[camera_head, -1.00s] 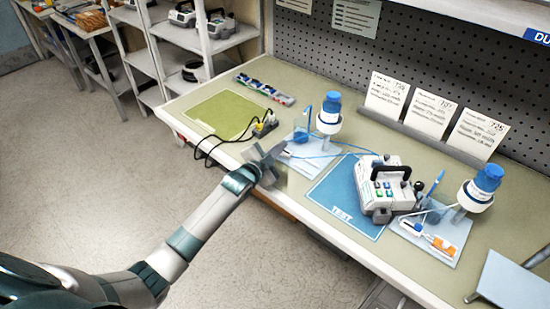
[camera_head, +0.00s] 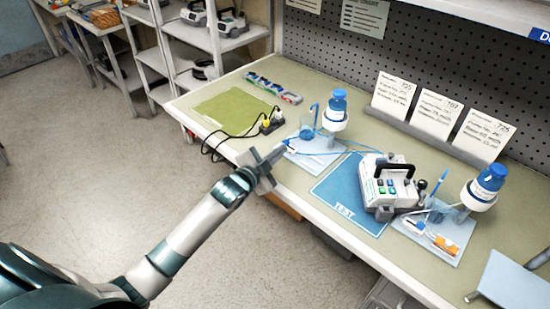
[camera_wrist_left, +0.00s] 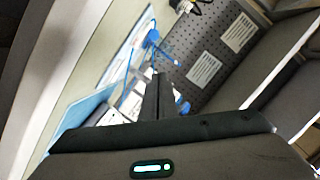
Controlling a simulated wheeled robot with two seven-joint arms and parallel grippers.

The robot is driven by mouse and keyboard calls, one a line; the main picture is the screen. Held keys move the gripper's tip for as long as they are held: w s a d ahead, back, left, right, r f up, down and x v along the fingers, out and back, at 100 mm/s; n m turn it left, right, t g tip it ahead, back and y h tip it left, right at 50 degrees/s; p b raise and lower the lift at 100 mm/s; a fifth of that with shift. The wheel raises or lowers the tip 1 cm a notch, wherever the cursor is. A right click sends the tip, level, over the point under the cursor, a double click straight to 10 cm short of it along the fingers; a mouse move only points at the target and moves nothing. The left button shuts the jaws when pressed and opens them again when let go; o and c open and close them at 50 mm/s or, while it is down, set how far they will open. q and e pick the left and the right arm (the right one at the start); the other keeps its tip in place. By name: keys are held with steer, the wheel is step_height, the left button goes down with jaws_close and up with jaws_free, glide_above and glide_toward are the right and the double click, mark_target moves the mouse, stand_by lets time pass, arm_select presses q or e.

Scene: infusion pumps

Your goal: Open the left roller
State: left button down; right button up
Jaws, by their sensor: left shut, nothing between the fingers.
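The left tray (camera_head: 322,158) stands near the table's front edge. It holds a blue-capped bottle (camera_head: 336,108) and a blue cup (camera_head: 308,124) with a thin blue tube. The left roller is probably the small white-and-blue piece (camera_head: 290,146) at the tray's left end; it is partly hidden and too small to tell its state. My left gripper (camera_head: 277,156) is shut and empty just in front of it, at the table's edge. Whether they touch I cannot tell. In the left wrist view the shut fingers (camera_wrist_left: 158,95) point towards the blue tube (camera_wrist_left: 128,68). My right gripper is not in view.
A white pump (camera_head: 386,186) stands on the blue mat (camera_head: 340,208) to the right. Beyond it, the right tray (camera_head: 440,243) carries an orange-and-white clamp (camera_head: 445,245) and another bottle (camera_head: 483,188). Black cables with plugs (camera_head: 270,120) lie left of the left tray, beside a green mat (camera_head: 228,110).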

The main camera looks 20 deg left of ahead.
arm_select(q)
steer(key=shift+v, duration=1.15)
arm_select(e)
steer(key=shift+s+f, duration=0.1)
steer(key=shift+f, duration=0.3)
arm_select(q)
steer(key=shift+a, duration=0.1)
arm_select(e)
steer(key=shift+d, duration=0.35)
